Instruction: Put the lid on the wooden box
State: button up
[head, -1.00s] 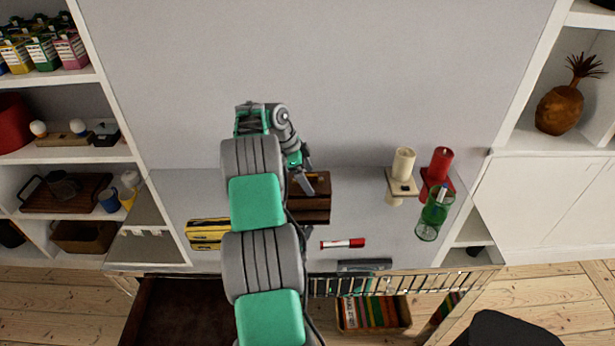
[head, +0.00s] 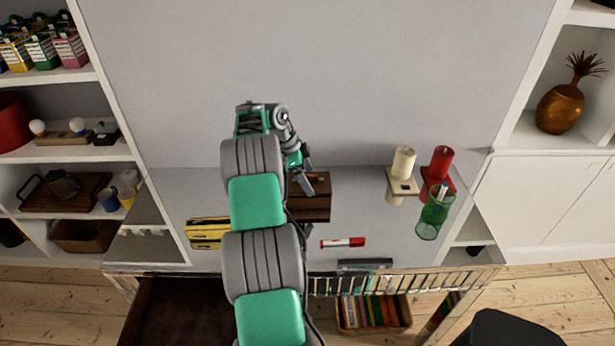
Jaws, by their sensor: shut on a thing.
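The dark brown wooden box (head: 316,213) stands on the grey worktop, right of my arm, which hides its left part. A brown lid (head: 321,184) is at the top of the box, under my gripper. The lid looks roughly in line with the box, but I cannot tell whether it is fully seated. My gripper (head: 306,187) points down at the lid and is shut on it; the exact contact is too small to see.
A red and white marker (head: 343,242) lies in front of the box, with a dark grey object (head: 365,264) near the front edge. A yellow case (head: 207,232) is left. Candles (head: 404,163) and a green glass (head: 435,213) stand right. A wall rises behind.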

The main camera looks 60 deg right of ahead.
jog(key=shift+f+b, duration=0.45)
jog(key=shift+f, duration=0.1)
jog(key=o, duration=1.4)
jog(key=shift+c, duration=0.2)
jog(key=shift+r, duration=0.1)
notch_tip(320, 180, up, 7)
jog(key=p, duration=0.6)
